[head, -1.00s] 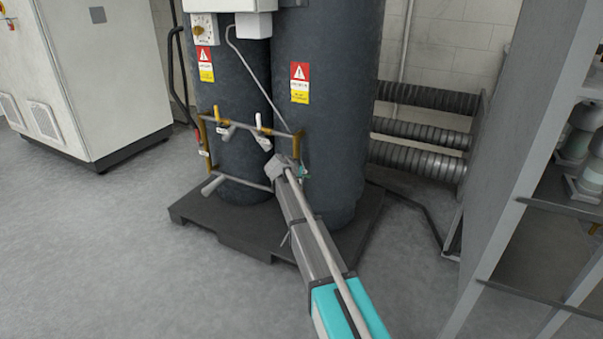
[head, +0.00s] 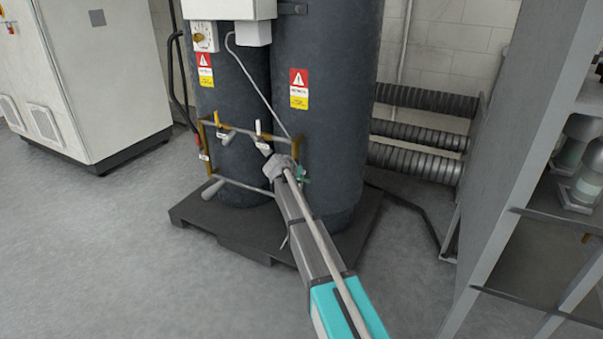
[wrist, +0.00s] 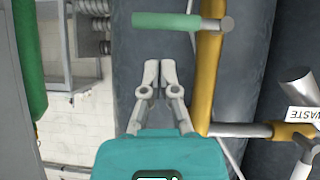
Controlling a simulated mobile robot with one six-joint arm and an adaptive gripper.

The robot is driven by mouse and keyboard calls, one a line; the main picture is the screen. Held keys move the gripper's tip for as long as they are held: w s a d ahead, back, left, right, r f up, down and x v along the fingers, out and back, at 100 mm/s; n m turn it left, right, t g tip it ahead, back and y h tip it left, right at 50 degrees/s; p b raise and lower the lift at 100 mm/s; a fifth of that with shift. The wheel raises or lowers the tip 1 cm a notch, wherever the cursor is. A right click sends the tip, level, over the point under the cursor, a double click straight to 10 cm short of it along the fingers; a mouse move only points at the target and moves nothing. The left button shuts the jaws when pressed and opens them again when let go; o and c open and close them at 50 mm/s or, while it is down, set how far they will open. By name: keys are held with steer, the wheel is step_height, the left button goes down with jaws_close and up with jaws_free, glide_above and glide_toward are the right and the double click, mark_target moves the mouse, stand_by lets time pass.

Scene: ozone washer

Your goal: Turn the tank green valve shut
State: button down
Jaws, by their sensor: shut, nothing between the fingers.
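The green valve handle (wrist: 166,21) is a green bar at the top of the wrist view. It lies across the picture, joined at its right to a short grey stub on a yellow-brown upright pipe (wrist: 208,60). My gripper (wrist: 157,72) is shut and empty, its fingertips just below the handle in that view, with a small visible gap. In the head view my wrist is at the pipe frame (head: 240,183) on the dark tanks (head: 322,130). My fingers are hidden there. A small green patch beside my wrist cannot be told apart as handle or gripper.
Two white-handled valves, one here (head: 225,138), sit on the frame left of my wrist. A WASTE tag (wrist: 303,116) hangs at the right. Ribbed pipes (head: 420,135) and a grey shelf rack (head: 520,150) stand to the right. Floor at the left is clear.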

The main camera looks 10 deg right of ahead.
steer(key=p+v, duration=0.6)
steer(key=v, duration=0.4)
steer(key=shift+s+r, duration=0.2)
steer(key=shift+r, duration=0.4)
steer(key=shift+d, duration=0.15)
steer(key=s+d+f+n+g+y, duration=0.2)
steer(key=s+f+g, duration=0.1)
steer(key=s, duration=0.9)
steer(key=s+d+f+n+g+y, duration=0.2)
steer(key=s+f+g+y, duration=0.1)
steer(key=s, duration=1)
steer(key=s+d+f+n+g+y, duration=0.2)
steer(key=s+g, duration=0.1)
steer(key=s, duration=0.9)
step_height(320, 180, up, 36)
steer(key=p, duration=3.6)
steer(key=shift+a+f+n, duration=0.25)
steer(key=shift+a+n, duration=0.05)
